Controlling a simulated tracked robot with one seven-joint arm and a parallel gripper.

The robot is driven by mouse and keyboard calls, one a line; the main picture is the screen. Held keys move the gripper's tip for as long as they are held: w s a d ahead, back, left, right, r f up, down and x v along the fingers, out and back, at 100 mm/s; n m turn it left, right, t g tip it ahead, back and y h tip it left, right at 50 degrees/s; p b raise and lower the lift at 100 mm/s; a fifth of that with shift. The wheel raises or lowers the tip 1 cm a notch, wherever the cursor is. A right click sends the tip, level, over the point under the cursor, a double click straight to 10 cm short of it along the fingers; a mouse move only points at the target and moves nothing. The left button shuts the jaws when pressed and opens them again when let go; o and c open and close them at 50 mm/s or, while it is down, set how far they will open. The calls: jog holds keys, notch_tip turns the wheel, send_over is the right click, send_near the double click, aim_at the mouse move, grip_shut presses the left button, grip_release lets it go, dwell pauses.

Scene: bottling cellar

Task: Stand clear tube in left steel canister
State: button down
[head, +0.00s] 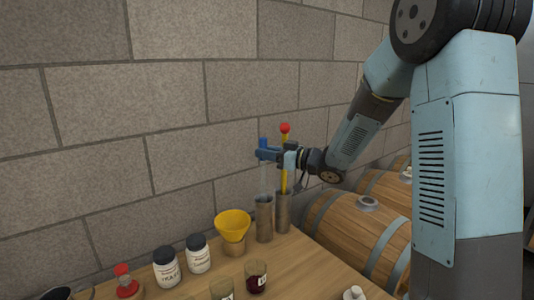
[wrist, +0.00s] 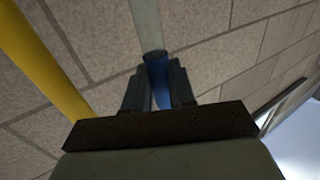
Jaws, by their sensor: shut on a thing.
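The clear tube (head: 265,180) with a blue top (head: 263,142) is upright in my gripper (head: 266,154). In the wrist view the gripper (wrist: 158,88) is shut on the blue part (wrist: 160,78), and the clear length (wrist: 147,25) extends beyond the fingers. The left steel canister (head: 264,220) stands below the tube on the table. The tube's lower end meets the canister's mouth in the head view; I cannot tell whether it is inside the rim. The right steel canister (head: 282,213) stands close beside it and holds a yellow rod (head: 284,178) with a red knob (head: 285,128).
The yellow rod (wrist: 45,62) stands near the gripper. A yellow funnel (head: 233,223) is left of the canisters. Jars (head: 166,269), a red-topped item (head: 126,284) and glasses (head: 256,277) stand on the table (head: 312,268).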

jog(key=c, duration=0.9)
grip_release()
jog(key=shift+c, duration=0.2)
